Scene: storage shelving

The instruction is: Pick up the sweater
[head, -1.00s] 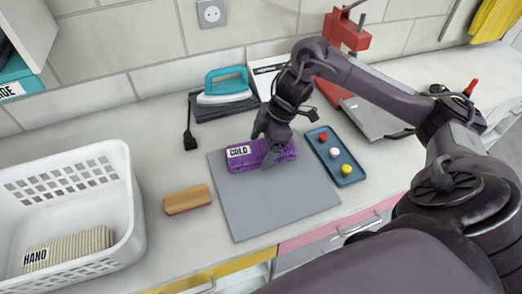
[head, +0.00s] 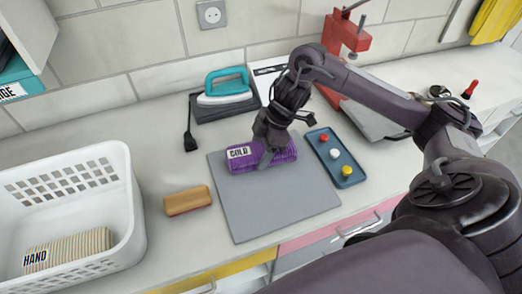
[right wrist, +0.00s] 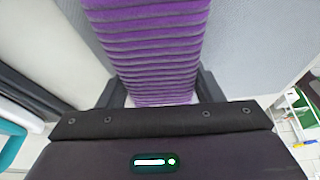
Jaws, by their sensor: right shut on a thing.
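The sweater is a purple, ribbed, folded bundle (head: 284,155) with a white tag reading COLD. It lies at the back of the grey mat (head: 275,205) in the head view. My right gripper (head: 268,158) comes down over the sweater and is shut on it. In the right wrist view the purple ribbed sweater (right wrist: 158,50) runs between the two dark fingers (right wrist: 160,98), one at each side of it. The fingertips are partly hidden by the sweater and the gripper body. My left gripper is not in view.
A white basket (head: 125,215) with a striped HAND bundle (head: 75,246) stands at the left. A brown brush-like block (head: 187,201) lies left of the mat. A teal iron (head: 227,88) is behind. A blue tray (head: 335,170) with coloured knobs lies right.

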